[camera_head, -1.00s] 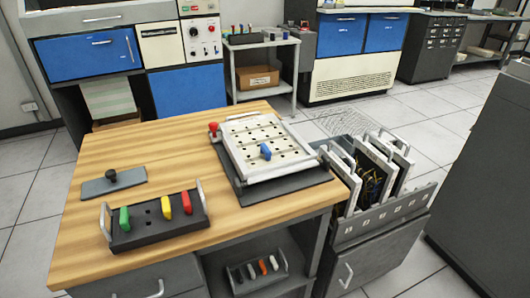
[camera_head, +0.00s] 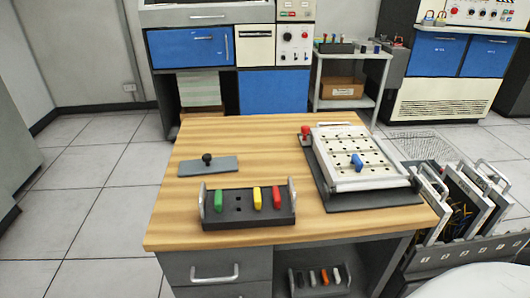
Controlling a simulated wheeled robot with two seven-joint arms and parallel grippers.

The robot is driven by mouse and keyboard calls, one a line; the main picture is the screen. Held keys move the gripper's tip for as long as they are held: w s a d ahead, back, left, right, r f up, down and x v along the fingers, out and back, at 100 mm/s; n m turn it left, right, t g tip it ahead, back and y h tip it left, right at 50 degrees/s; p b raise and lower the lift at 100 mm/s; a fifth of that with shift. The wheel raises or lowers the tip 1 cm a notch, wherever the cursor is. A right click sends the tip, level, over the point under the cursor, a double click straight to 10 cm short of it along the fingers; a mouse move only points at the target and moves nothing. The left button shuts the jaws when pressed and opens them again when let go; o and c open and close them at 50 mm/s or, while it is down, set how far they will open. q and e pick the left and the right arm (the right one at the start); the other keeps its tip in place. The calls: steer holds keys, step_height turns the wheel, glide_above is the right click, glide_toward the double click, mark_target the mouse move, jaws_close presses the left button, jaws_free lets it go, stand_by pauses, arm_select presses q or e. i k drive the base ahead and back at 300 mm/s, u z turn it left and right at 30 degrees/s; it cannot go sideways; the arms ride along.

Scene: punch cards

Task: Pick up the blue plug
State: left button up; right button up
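The blue plug (camera_head: 357,162) sits on the white board with rows of holes (camera_head: 345,142), near its front edge. The board lies on a dark base plate (camera_head: 380,200) at the right of the wooden table (camera_head: 335,229). A dark plug rack (camera_head: 262,216) with two end handles stands on the table left of the board. It holds a green plug (camera_head: 218,176), a yellow plug (camera_head: 257,198) and a red plug (camera_head: 276,197), with empty holes between green and yellow. Neither of my grippers shows in the head view.
A grey plate with a black knob (camera_head: 225,165) lies at the table's left. A red knob (camera_head: 305,131) is beside the board. A crate of framed panels (camera_head: 447,257) stands right of the table. A lower shelf holds another plug rack (camera_head: 318,287).

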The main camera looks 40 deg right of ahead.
mark_target(356, 160)
steer(key=u, duration=1.8)
steer(key=k, duration=1.15)
steer(key=z, duration=1.75)
